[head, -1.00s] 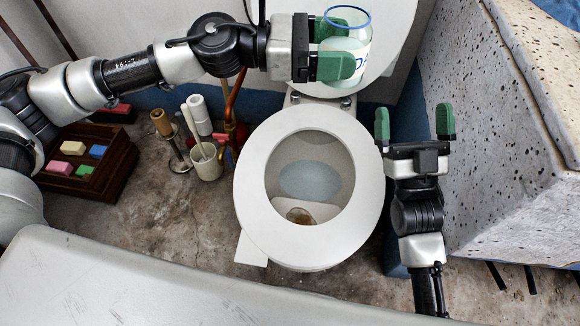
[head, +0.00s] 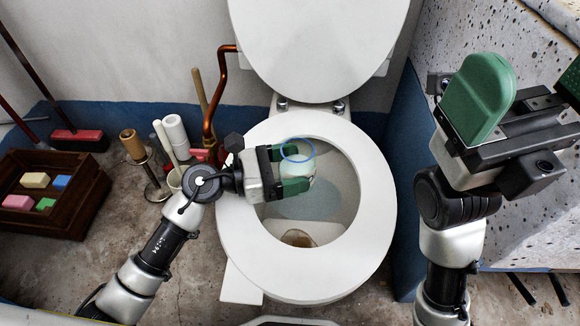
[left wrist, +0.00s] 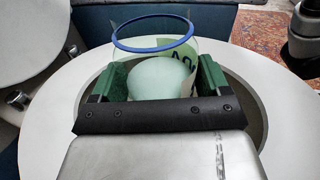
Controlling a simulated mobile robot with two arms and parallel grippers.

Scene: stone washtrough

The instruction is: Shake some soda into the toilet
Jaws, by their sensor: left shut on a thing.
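The soda jar (head: 306,164) is clear, with a blue rim. In the left wrist view the jar (left wrist: 180,48) shows dark letters on a pale green label and a pale mass inside. My left gripper (head: 290,168) is shut on the jar and holds it above the open bowl of the white toilet (head: 377,215). The rim faces up toward the head camera; I cannot tell a slight tilt. Water shows in the bowl below, with a brownish patch near the front. My right gripper (head: 525,92) is open and empty, to the right of the toilet.
The raised toilet lid (head: 318,45) stands behind the bowl. Left of it are a copper pipe (head: 219,90), brushes and paper rolls (head: 174,135). A wooden crate (head: 60,222) with coloured blocks lies at far left. A speckled stone trough (head: 480,35) borders the right.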

